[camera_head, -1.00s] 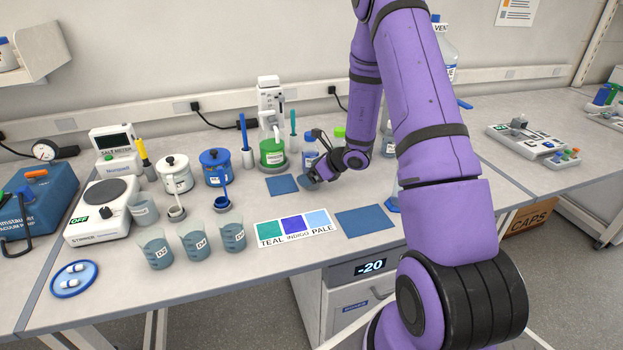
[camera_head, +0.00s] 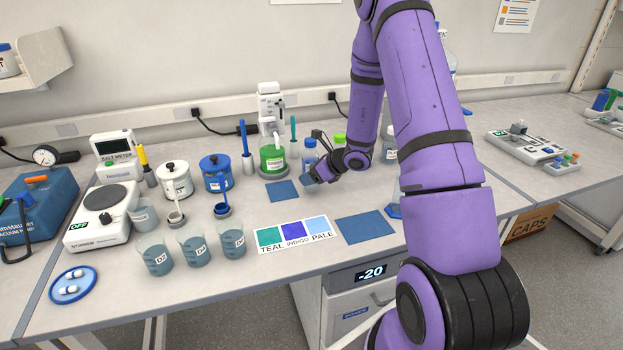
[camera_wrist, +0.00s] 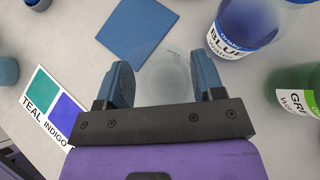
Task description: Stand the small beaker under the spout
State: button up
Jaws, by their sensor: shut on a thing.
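In the wrist view my gripper (camera_wrist: 162,88) is shut on a small clear beaker (camera_wrist: 165,72), which stands between the two blue fingers. The beaker looks empty; its lower part is hidden by my gripper. In the head view the beaker can hardly be made out. A white pot (camera_head: 175,180) and a blue pot (camera_head: 216,171) stand at the left, each with a small cup below its front.
A blue mat (camera_head: 282,191) lies left of my gripper, another mat (camera_head: 364,227) in front. A green jar (camera_head: 272,157) and a blue-labelled bottle (camera_wrist: 240,30) stand close by. Several larger beakers (camera_head: 193,246) stand at front left, beside the colour card (camera_head: 296,228).

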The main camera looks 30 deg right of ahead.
jog(key=shift+s+r, duration=0.2)
jog(key=shift+r, duration=0.3)
jog(key=shift+s+r, duration=0.15)
jog(key=shift+r, duration=0.35)
jog(key=s+a+r, duration=0.1)
jog(key=s, duration=1.4)
jog(key=shift+s+a+r, duration=0.15)
jog(key=shift+s, duration=0.1)
